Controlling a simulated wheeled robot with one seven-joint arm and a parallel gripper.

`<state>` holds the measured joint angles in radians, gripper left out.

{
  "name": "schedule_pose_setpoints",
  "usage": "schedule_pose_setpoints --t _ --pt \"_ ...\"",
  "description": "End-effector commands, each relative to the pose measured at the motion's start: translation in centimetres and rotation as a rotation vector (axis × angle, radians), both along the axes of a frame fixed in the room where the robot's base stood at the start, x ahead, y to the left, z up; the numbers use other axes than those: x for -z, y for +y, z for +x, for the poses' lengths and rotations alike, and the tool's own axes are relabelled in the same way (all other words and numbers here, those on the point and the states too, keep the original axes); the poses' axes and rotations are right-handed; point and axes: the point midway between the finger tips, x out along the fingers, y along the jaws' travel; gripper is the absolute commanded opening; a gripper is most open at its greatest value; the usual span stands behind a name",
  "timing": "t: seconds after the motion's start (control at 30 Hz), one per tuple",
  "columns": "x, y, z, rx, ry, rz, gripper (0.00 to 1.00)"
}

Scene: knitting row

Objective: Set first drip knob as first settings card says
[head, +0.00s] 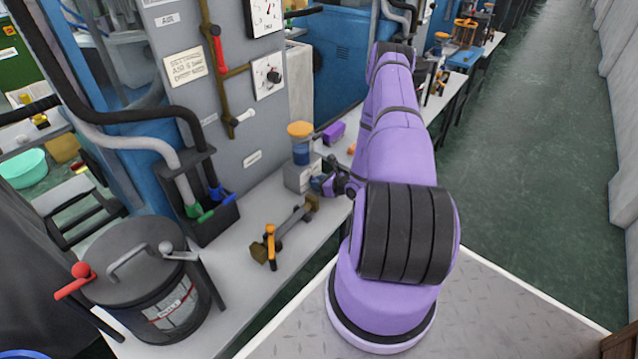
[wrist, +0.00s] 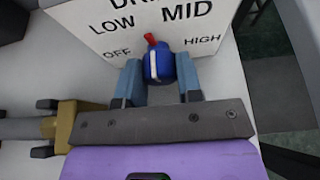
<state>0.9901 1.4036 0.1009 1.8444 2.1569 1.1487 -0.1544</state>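The first drip knob (wrist: 158,64) is blue with a white line and a red pointer tip. The tip points up, between LOW and MID on the white dial face (wrist: 120,45), which also reads OFF and HIGH. My gripper (wrist: 158,80) has its light blue fingers on both sides of the knob, seemingly touching it. In the head view my gripper (head: 328,184) is at the right side of the grey drip unit (head: 299,178), which has an orange cap. The first settings card (head: 186,67) is on the grey panel; its header and an AIR line show, but its lower text is too small to read surely.
A brown-ended bar with an orange handle (head: 270,245) lies on the bench in front of the drip unit. A purple block (head: 334,132) is behind it. A black bin with hoses (head: 205,215) and a grey lidded drum (head: 150,285) stand to the left. The aisle at right is clear.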

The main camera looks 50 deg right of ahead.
Motion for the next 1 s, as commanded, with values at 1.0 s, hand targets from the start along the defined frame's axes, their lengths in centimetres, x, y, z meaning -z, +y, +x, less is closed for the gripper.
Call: schedule_pose_setpoints --t 1.0 --pt "0.04 -0.32 -0.01 0.001 0.035 0.454 0.10"
